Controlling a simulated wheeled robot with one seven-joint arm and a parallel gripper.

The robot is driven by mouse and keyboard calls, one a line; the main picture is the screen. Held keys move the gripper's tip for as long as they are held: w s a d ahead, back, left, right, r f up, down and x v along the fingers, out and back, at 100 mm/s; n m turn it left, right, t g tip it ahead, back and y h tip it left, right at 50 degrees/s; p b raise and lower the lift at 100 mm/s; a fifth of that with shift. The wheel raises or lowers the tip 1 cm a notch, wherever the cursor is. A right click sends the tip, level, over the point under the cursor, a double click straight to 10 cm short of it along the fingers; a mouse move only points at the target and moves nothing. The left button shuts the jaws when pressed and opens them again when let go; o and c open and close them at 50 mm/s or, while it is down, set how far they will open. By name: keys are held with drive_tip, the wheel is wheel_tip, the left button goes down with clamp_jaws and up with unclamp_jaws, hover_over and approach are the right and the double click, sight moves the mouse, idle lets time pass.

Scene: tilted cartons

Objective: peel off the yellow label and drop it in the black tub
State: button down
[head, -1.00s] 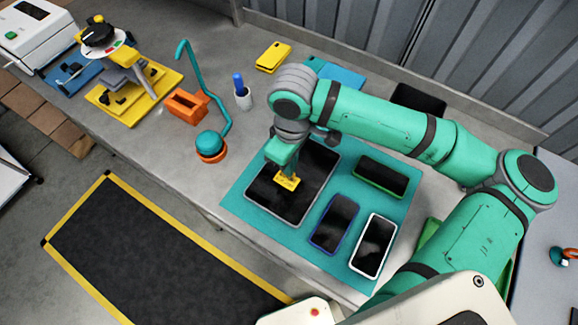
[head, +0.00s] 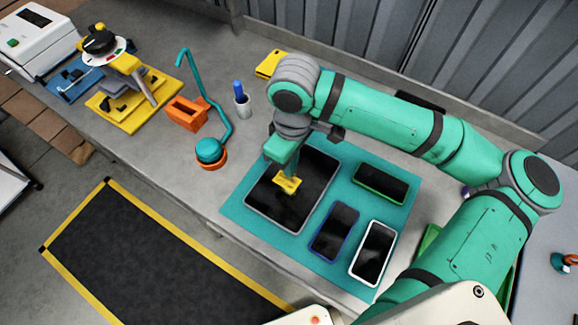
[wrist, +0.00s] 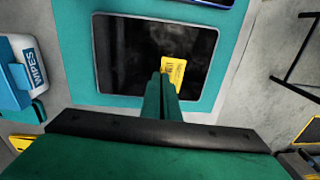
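The yellow label (head: 288,184) is at the large dark-screened tablet (head: 314,186) on the teal mat (head: 243,212). It looks bent and tilted in the head view; in the wrist view the label (wrist: 175,71) is over the tablet's lower right part. My gripper (head: 286,175) points down at the label. In the wrist view its fingers (wrist: 160,78) are together at the label's left edge and appear to pinch it. Whether the label is wholly off the glass cannot be told. A black object (head: 421,101), perhaps the black tub, shows partly behind my arm.
Phones with green (head: 381,183), blue (head: 334,231) and white (head: 373,252) frames lie right of the tablet. An orange holder (head: 186,114), a teal-and-orange lamp-like item (head: 210,152) and a cup with a blue item (head: 242,104) stand left. A wipes box (wrist: 25,70) shows in the wrist view.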

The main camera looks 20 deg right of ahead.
drive_tip(key=shift+r, duration=1.45)
drive_tip(key=shift+w+d, duration=0.1)
drive_tip(key=shift+d, duration=0.05)
